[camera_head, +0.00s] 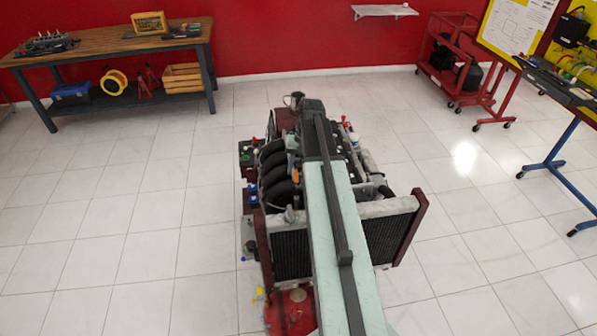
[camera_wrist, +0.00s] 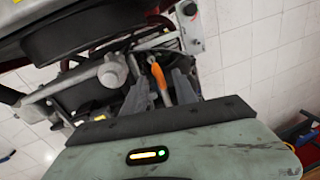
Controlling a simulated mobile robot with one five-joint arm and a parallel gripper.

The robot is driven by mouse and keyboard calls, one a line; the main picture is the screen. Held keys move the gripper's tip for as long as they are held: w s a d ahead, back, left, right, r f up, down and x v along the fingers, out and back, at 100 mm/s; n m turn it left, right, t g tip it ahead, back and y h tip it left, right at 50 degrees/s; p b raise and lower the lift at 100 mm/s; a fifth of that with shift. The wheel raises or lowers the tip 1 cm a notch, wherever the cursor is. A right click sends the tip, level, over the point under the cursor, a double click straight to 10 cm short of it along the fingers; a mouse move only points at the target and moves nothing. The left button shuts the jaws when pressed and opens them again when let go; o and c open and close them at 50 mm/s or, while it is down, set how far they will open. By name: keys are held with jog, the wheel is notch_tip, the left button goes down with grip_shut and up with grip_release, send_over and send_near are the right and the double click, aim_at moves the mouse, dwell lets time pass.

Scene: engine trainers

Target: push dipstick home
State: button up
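The dipstick's orange handle (camera_wrist: 159,82) shows in the wrist view, slanting between the two dark fingers of my gripper (camera_wrist: 160,90). The fingers stand apart, with gaps visible on both sides of the handle. I cannot tell how deep the handle lies between them. The dipstick's lower end is hidden. In the head view a small orange part (camera_head: 296,178) shows on the engine (camera_head: 272,165), just left of my arm; I cannot tell if it is the same handle. My gripper is hidden behind my arm there.
In the wrist view, a grey round housing (camera_wrist: 111,73) is left of the fingers and a pale bracket (camera_wrist: 189,28) is above right. The radiator (camera_head: 391,236) stands at the engine's near end. A workbench (camera_head: 110,44) and a red cart (camera_head: 480,80) are farther back. The surrounding floor is clear.

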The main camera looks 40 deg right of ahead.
grip_shut()
dwell(1.4)
